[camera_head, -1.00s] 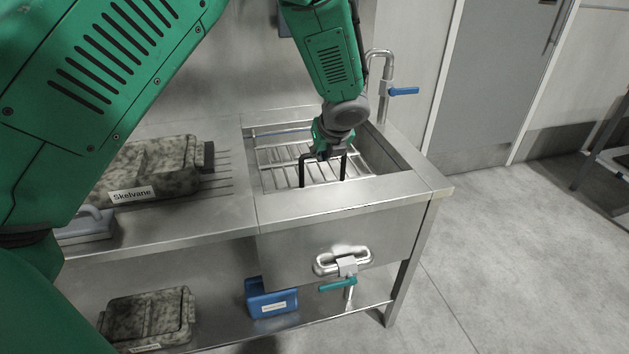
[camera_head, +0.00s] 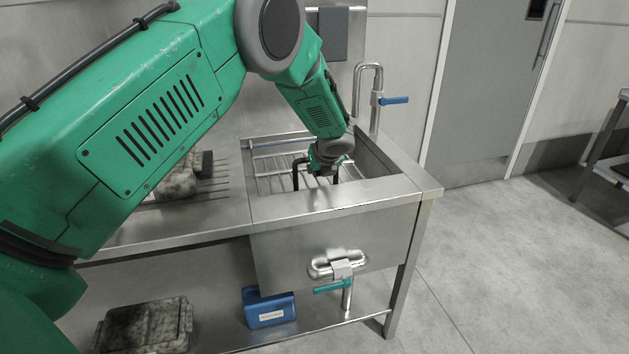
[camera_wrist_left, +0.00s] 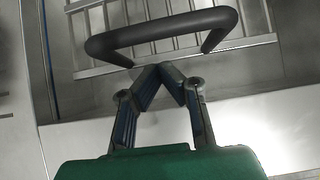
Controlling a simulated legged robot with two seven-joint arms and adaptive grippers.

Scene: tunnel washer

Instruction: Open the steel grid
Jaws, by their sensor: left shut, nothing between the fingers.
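The steel grid (camera_head: 272,178) lies inside the sink basin, lying down below the rim as far as I can see. Its black bar handle (camera_head: 296,176) stands up from it; in the left wrist view the handle (camera_wrist_left: 165,32) crosses the picture above my fingers. My left gripper (camera_head: 326,168) is over the sink at the handle and partly hides it. In the left wrist view the fingertips of my left gripper (camera_wrist_left: 172,68) meet with nothing between them, close to the handle's bar. I cannot tell whether they touch it. My right gripper is not in view.
A tap with a blue lever (camera_head: 392,101) stands at the sink's back right. The sink's front rim (camera_head: 345,200) is bare. A blue container (camera_head: 270,308) and a speckled case (camera_head: 145,325) sit on the lower shelf.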

